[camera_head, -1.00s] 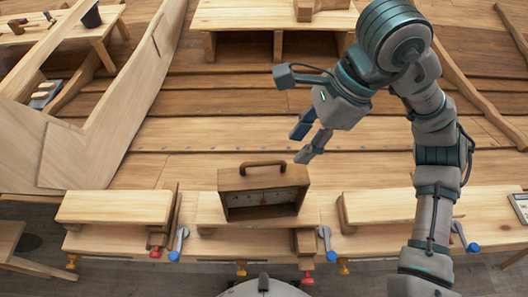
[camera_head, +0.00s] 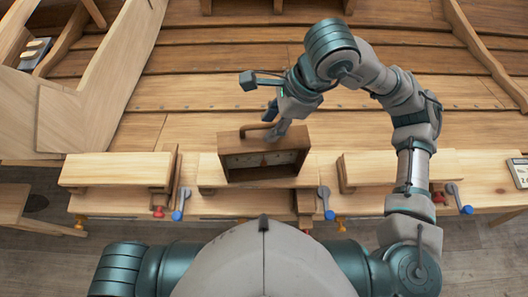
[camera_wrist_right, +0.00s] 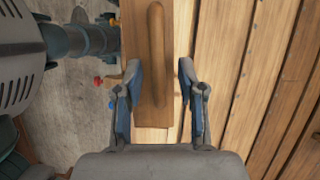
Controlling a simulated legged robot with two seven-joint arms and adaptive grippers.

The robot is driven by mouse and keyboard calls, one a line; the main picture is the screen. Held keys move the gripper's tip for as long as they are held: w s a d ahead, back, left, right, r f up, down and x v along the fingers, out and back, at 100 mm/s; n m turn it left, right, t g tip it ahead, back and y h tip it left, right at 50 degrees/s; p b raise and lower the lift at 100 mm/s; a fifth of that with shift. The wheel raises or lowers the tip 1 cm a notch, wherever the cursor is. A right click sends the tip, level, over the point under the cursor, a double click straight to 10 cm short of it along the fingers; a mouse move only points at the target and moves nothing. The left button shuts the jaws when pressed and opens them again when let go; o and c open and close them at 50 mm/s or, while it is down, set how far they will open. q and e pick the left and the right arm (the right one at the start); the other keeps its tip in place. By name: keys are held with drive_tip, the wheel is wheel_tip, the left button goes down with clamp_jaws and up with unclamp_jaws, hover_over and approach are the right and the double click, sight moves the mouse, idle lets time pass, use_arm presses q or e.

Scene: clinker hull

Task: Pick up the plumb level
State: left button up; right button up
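The plumb level (camera_head: 263,161) is a brown wooden case with an arched handle and an open front showing a pale marked face. It stands upright on the middle bench. My right gripper (camera_head: 276,134) is at the top of the case, by the handle, and hides part of it. In the right wrist view my gripper (camera_wrist_right: 158,68) is open, with one finger on each side of the handle (camera_wrist_right: 155,55) and the case top below. No grip on the handle shows. My left gripper is out of view.
Wooden benches (camera_head: 110,172) run along the front, with blue-handled (camera_head: 325,203) and red-knobbed clamps on their near edge. Hull planking (camera_head: 190,95) lies behind. A small display device (camera_head: 519,172) sits at the right edge. The bench to the case's right has free room.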

sight(261, 135)
drive_tip(key=x, duration=0.2)
drive_tip(key=a+p+x, duration=0.1)
drive_tip(key=x, duration=0.1)
drive_tip(key=shift+s+a+f, duration=0.1)
drive_tip(key=shift+f, duration=0.05)
drive_tip(key=shift+a+f, duration=0.25)
drive_tip(key=shift+d, duration=0.35)
clamp_jaws()
